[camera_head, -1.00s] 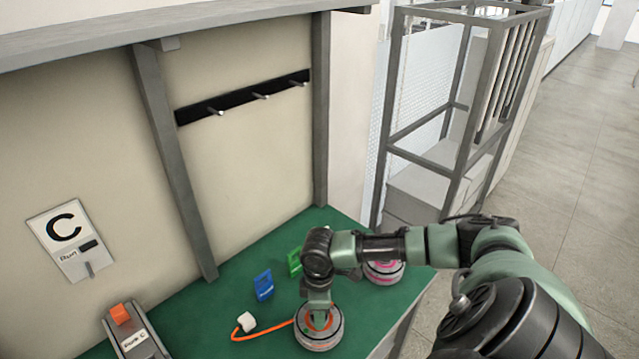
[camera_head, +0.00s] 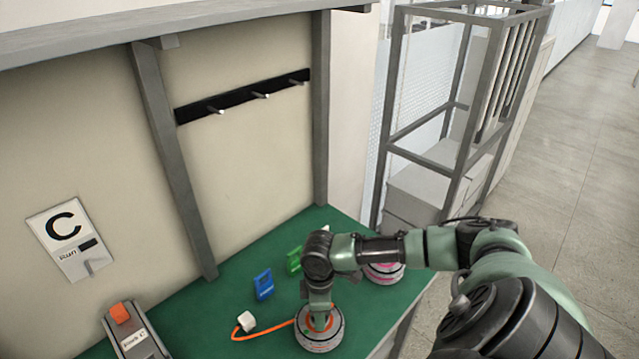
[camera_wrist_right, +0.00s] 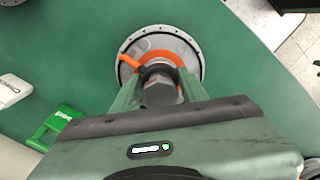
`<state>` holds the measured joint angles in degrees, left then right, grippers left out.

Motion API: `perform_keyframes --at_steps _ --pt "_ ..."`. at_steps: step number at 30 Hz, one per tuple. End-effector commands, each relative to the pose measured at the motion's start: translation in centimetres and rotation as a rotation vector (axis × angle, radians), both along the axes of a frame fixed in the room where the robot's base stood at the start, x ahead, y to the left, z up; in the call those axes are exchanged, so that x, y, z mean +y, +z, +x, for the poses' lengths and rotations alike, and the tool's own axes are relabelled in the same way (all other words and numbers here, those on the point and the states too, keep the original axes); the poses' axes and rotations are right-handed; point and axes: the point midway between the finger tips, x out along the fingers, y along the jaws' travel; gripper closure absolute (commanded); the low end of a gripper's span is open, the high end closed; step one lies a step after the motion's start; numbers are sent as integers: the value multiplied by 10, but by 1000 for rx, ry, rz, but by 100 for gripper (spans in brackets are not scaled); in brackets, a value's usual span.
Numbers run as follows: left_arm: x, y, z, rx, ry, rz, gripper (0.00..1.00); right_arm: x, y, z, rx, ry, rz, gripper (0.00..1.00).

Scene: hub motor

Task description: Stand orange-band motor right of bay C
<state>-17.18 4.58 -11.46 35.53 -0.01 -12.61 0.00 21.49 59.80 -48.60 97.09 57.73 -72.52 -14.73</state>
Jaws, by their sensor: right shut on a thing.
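The orange-band motor (camera_head: 320,338) is a round grey hub motor with an orange ring on its top. It sits on the green bench top, and an orange cable with a white plug (camera_head: 246,321) runs from it to the left. My right gripper (camera_head: 319,318) points down over it. In the right wrist view the fingers of my right gripper (camera_wrist_right: 160,92) are shut around the dark central shaft of the motor (camera_wrist_right: 132,46). The bay C sign (camera_head: 66,238) hangs on the back wall at the left, above a grey block (camera_head: 133,335) with an orange top. My left gripper is not in view.
A blue tag stand (camera_head: 264,285) and a green one (camera_head: 294,259) stand behind the motor. A second motor with a pink band (camera_head: 384,273) is partly hidden behind my right arm. Green bench top (camera_head: 215,305) is bare between the block and the blue stand.

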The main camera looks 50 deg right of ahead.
Motion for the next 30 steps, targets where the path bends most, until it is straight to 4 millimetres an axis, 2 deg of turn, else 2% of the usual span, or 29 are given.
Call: perform_keyframes --at_steps 9,10,12,23,26,30 --pt "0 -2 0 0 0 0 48 0 -4 2 -5 0 1 100" --pt "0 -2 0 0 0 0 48 0 -3 2 -5 0 1 51" --pt "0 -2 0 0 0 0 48 0 -3 2 -5 0 1 32" --pt "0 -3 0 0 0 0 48 0 -5 -1 3 0 0 31" --pt "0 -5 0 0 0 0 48 0 5 0 -1 0 1 31" --pt "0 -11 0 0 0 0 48 0 29 1 -4 1 -1 31"
